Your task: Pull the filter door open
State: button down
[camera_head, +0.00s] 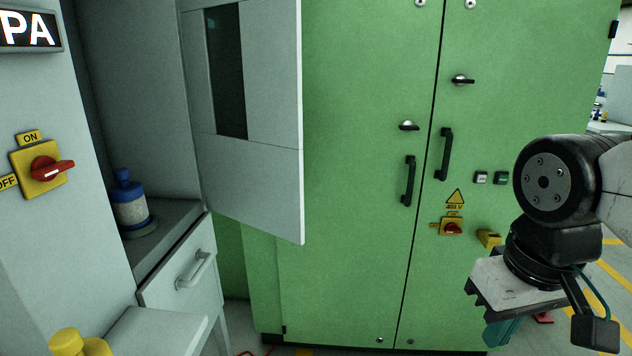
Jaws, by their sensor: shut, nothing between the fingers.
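A pale grey door (273,100) with a tall dark window (225,70) stands swung out from a grey cabinet at left. Inside that cabinet, a blue and white filter-like canister (131,205) stands on a shelf. The frames do not label which door is the filter door. A large green cabinet (340,150) in the middle has two shut doors with black vertical handles, left (408,180) and right (444,154). My gripper (500,332) hangs at lower right, well apart from every door and handle. Its teal fingers point down and are shut on nothing; the fingertips are partly hidden.
A drawer with a grey handle (195,268) sits below the shelf. A red rotary switch (50,170) on a yellow plate is at far left, and another (452,227) is on the green cabinet. A yellow cap (78,342) shows at bottom left. Open floor with yellow lines lies at right.

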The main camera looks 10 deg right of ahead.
aim_at(243, 58)
jog(key=k, duration=0.8)
jog(key=u, duration=0.65)
jog(key=i, duration=1.25)
jog(key=z, duration=0.5)
